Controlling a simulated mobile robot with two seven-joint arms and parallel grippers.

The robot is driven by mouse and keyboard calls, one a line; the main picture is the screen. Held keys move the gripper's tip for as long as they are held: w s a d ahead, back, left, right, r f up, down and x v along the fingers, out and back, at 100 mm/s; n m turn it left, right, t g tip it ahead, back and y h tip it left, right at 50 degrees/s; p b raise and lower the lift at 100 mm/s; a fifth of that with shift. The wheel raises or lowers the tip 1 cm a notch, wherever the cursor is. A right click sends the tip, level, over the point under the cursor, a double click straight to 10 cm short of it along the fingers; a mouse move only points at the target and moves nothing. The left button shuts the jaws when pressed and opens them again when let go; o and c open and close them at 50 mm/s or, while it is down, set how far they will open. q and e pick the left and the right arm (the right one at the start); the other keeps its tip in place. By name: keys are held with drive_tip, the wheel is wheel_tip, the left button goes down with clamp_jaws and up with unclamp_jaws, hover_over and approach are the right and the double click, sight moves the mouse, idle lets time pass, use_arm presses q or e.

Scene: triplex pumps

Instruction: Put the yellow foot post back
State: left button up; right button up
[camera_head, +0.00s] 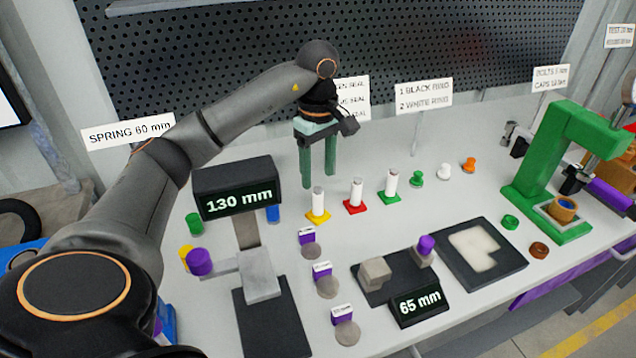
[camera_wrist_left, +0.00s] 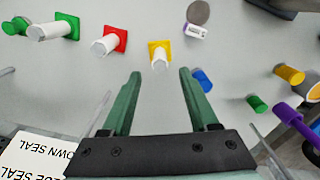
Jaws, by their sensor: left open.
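The yellow foot post (camera_head: 318,203) is a white post on a square yellow foot. It stands upright on the grey table, left of the red foot post (camera_head: 355,195) and green foot post (camera_head: 390,186). In the left wrist view the yellow foot post (camera_wrist_left: 160,54) shows just beyond the fingertips, centred on the gap. My left gripper (camera_head: 318,182) has green fingers pointing down and spread, with nothing between them. It also shows open in the left wrist view (camera_wrist_left: 160,74). My right gripper is not in view.
A 130 mm gauge (camera_head: 235,188) stands at the left. A 65 mm gauge (camera_head: 418,304), a dark tray (camera_head: 480,282) and small labelled discs lie nearer. A green press (camera_head: 545,180) stands at the right. A pegboard (camera_head: 320,50) backs the table.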

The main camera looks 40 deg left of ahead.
use_arm(q)
wheel_tip(320, 180, up, 7)
drive_tip(key=p, duration=0.2)
idle(0.6)
